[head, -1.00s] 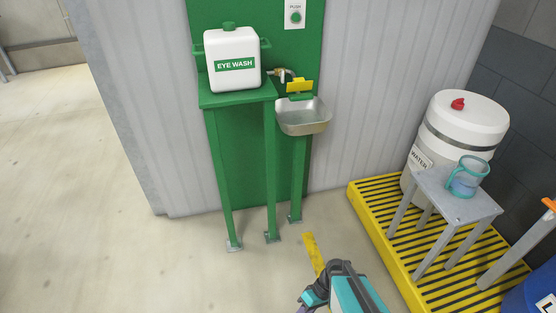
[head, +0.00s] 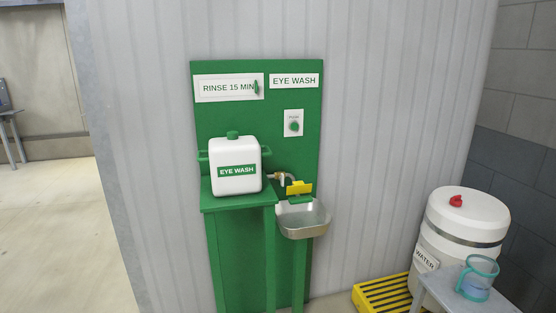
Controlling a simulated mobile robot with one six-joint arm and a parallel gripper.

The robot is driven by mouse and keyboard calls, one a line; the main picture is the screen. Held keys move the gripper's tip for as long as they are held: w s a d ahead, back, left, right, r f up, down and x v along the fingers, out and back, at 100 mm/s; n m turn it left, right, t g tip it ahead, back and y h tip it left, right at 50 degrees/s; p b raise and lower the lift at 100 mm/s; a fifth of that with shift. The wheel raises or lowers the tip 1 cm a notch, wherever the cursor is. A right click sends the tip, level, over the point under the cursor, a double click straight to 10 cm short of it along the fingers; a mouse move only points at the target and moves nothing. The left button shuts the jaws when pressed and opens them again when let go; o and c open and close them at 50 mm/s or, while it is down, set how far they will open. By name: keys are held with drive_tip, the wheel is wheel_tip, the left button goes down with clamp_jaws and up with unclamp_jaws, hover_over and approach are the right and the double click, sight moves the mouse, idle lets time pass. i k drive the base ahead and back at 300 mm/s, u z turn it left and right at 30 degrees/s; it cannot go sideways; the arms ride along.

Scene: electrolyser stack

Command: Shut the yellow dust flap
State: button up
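The yellow dust flap (head: 299,188) is a small yellow plate above the steel bowl (head: 303,218) of the eye wash station, next to a green piece and the brass tap (head: 285,178). It looks raised and tilted, standing clear of most of the bowl. The white eye wash tank (head: 235,167) with a green cap stands on a green shelf (head: 238,198) to the left of the flap. My gripper is out of view in the current head view.
A green back board (head: 225,118) with signs and a push button (head: 294,124) is behind the station. At the right, a white water drum (head: 466,225) stands by a yellow grating (head: 382,297) and a small table with a blue jug (head: 478,278). Open floor lies left.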

sight(299, 186)
drive_tip(key=u, duration=0.05)
drive_tip(key=k, duration=0.65)
drive_tip(key=u, duration=0.45)
drive_tip(key=i, duration=1.7)
drive_tip(key=z, duration=0.65)
